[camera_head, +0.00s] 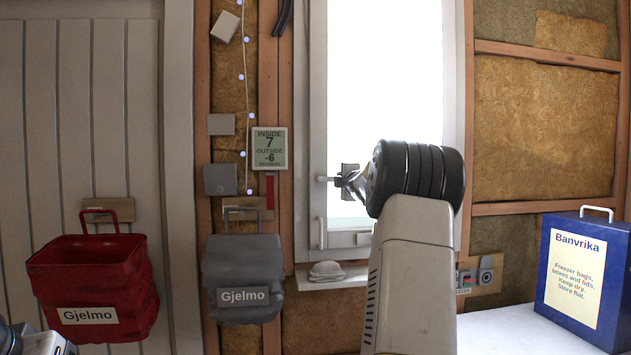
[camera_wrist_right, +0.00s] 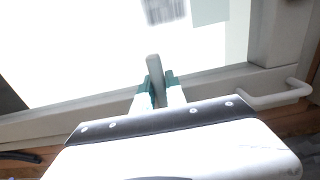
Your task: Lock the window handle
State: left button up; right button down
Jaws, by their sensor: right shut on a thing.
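The window (camera_head: 390,80) is a bright pane in a white frame. My right gripper (camera_head: 347,180) reaches to the left side of its frame. In the right wrist view, its teal-tipped fingers (camera_wrist_right: 160,88) are shut on the grey window handle (camera_wrist_right: 153,66). The end of this handle (camera_head: 325,179) shows just left of the fingers in the head view and looks roughly horizontal. The fingers and wrist hide the rest. At the lower left corner of the head view, part of my left arm's end (camera_head: 35,342) shows; its fingers cannot be made out.
A white pull bar (camera_head: 322,232) is on the frame below the handle; it also shows in the right wrist view (camera_wrist_right: 275,98). A red bin (camera_head: 95,275) and a grey bin (camera_head: 243,270) hang at left. A blue box (camera_head: 585,270) stands on a white surface at right.

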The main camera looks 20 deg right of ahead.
jog(key=shift+f, duration=0.2)
jog(key=a+f+m, duration=0.1)
jog(key=f+m, duration=0.1)
jog(key=m, duration=0.2)
jog(key=a+f+m, duration=0.1)
jog(key=f+m, duration=0.1)
jog(key=m, duration=0.2)
jog(key=w+a+f+m, duration=0.1)
jog(key=a+m, duration=0.1)
jog(key=m, duration=0.2)
jog(key=shift+f+m, duration=0.4)
jog(key=m, duration=0.1)
jog(key=a+m, duration=0.1)
jog(key=m, duration=0.1)
jog(key=shift+w+a+f, duration=0.2)
jog(key=shift+a+f, duration=0.05)
jog(key=shift+w+a+m, duration=0.1)
jog(key=shift+a+m, duration=0.4)
jog(key=shift+m, duration=0.5)
jog(key=shift+a, duration=0.1)
jog(key=c, duration=1.4)
grip_release()
jog(key=shift+o, duration=0.2)
